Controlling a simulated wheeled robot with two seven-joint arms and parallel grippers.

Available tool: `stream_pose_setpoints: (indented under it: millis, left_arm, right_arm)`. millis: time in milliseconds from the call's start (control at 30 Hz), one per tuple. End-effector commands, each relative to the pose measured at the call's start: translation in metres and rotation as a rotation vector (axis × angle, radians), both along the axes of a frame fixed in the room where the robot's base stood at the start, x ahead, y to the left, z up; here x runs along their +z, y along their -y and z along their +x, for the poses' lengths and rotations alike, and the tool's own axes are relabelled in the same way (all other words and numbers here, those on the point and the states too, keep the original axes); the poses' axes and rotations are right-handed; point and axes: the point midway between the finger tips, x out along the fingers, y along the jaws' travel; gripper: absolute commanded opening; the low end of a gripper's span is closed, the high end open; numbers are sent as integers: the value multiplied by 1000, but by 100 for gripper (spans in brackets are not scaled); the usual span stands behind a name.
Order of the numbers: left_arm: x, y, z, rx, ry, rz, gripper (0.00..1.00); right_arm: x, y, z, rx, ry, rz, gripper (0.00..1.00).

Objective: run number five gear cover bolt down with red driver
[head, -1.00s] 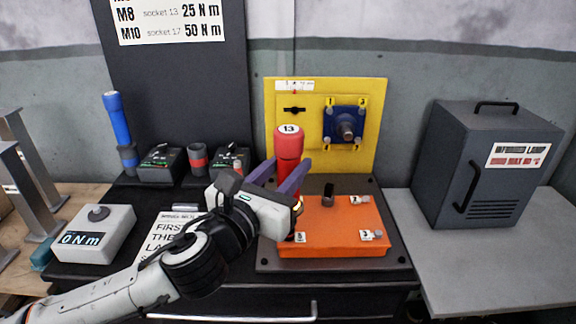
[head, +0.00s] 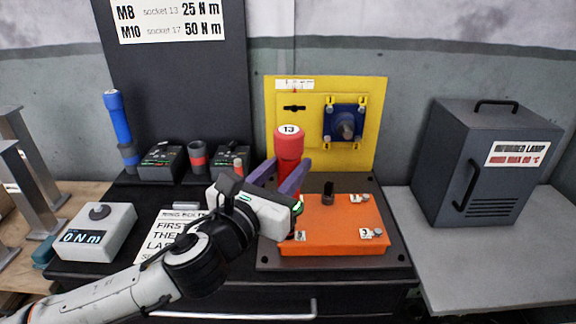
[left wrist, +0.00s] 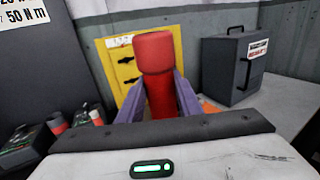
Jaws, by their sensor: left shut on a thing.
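The red driver (head: 289,148), marked 13 on its top, stands upright above the left part of the orange gear cover (head: 335,215). My left gripper (head: 284,178) is shut on it with purple fingers either side; the driver also shows in the left wrist view (left wrist: 157,80). The cover carries number tags at its bolts. The number 5 tag (head: 300,236) is at the front left corner, close to my gripper. The driver's lower end and the bolt under it are hidden behind my gripper. My right gripper is not in view.
A blue driver (head: 117,120) stands at the back left by black chargers (head: 160,163). A grey torque tester (head: 95,232) reads 0 N m. A yellow panel (head: 280,130) stands behind the cover. A dark lamp oven (head: 475,165) stands on the right grey bench, with free room before it.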

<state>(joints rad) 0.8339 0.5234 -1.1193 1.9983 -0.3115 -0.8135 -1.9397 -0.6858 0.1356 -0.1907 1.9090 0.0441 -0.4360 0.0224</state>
Motion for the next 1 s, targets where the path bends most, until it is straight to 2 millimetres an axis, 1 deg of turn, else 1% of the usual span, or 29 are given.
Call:
stream_pose_setpoints:
  millis: [33, 267, 800, 1000]
  left_arm:
    - [-4, 0, -1, -1, -7, 1, 3]
    - [-1, 0, 0, -1, -7, 1, 3]
    - [30, 0, 0, -1, 3, -1, 3]
    - [41, 0, 0, -2, 6, -3, 3]
  right_arm:
    - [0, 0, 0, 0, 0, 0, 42]
    - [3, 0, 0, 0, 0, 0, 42]
    - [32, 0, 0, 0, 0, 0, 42]
    - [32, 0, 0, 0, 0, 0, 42]
